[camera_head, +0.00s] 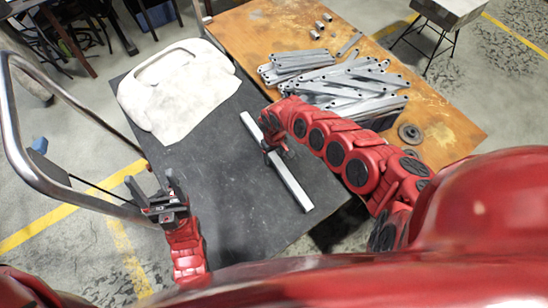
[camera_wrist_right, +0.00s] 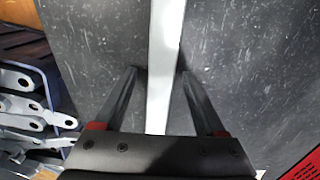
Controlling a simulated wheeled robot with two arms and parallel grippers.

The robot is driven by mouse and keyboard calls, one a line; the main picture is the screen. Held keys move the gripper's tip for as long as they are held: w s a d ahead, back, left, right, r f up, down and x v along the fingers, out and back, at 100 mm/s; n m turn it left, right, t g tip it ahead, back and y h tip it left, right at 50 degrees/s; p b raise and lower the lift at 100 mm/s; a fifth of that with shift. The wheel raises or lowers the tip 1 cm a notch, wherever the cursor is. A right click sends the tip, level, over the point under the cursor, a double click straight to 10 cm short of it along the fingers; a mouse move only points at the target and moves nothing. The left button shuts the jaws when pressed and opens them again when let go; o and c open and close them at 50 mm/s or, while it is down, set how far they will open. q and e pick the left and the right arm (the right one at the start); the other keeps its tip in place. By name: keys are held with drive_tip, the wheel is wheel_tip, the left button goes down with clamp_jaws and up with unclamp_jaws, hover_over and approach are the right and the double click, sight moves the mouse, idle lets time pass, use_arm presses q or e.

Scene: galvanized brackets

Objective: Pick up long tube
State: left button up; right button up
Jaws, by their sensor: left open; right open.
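The long tube (camera_head: 291,184) is a straight, pale metal bar lying slantwise on the dark table top. My right gripper (camera_head: 273,147) is over its upper half in the head view. In the right wrist view the tube (camera_wrist_right: 164,60) runs between the two open fingers of my right gripper (camera_wrist_right: 160,72), with a gap on each side. Part of the tube is hidden under my right gripper in the head view. My left gripper (camera_head: 159,190) is open and empty, off the left edge of the dark table, well apart from the tube.
The dark table (camera_head: 235,205) carries a white cloth-like cover (camera_head: 185,100) at its upper left. A pile of galvanized brackets (camera_head: 350,85) lies on the orange-brown table (camera_head: 245,35) behind, beside a dark round disc (camera_head: 410,133). A metal rail (camera_head: 85,110) stands at the left.

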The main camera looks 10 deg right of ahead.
clamp_jaws()
idle(1.3)
